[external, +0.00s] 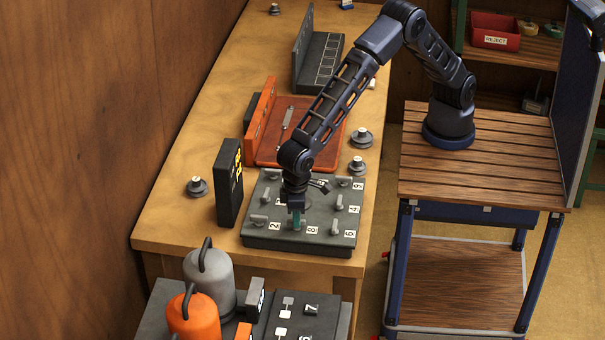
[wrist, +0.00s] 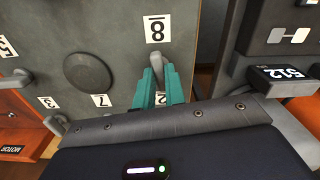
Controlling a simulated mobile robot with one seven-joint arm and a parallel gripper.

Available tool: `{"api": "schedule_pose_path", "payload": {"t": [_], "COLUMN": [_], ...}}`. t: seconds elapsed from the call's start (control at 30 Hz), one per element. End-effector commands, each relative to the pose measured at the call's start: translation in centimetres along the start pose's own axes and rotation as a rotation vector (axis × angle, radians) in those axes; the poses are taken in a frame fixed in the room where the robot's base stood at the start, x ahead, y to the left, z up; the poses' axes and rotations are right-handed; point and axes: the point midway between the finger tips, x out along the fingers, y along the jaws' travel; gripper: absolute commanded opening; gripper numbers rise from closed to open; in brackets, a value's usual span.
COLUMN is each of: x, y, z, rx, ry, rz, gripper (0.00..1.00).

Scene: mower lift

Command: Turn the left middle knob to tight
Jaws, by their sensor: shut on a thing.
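A dark grey panel (external: 262,240) with several grey lever knobs and white number labels lies on the wooden bench. My gripper (external: 297,222) points down at the panel's front row in the external view. In the wrist view, the teal fingers of my gripper (wrist: 161,76) are shut on a grey knob (wrist: 157,59) beside the label 8 (wrist: 157,28). The fingers hide part of this knob and its base. Other knobs, such as one near label 2 (external: 259,220) and one near label 6 (external: 335,224), stand free. I cannot tell the held knob's exact angle.
A dark upright box with a yellow display (external: 230,183) stands left of the panel. An orange-red fixture (external: 291,149) is behind it. A grey canister (external: 209,278) and an orange canister (external: 194,317) stand in front. Round dark weights (external: 197,187) sit on the bench.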

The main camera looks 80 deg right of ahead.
Motion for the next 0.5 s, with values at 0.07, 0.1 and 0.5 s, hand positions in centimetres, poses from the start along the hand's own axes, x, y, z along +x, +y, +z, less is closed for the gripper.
{"api": "schedule_pose_path", "payload": {"t": [0.07, 0.1, 0.5], "x": [-0.09, -0.09, -0.10], "y": [-0.01, -0.01, -0.03], "z": [-0.09, -0.09, -0.08], "rx": [0.023, 0.034, 0.064], "ry": [0.002, 0.002, 0.002], "rz": [-0.001, -0.001, -0.002], "gripper": [0.00, 0.00, 0.00]}}
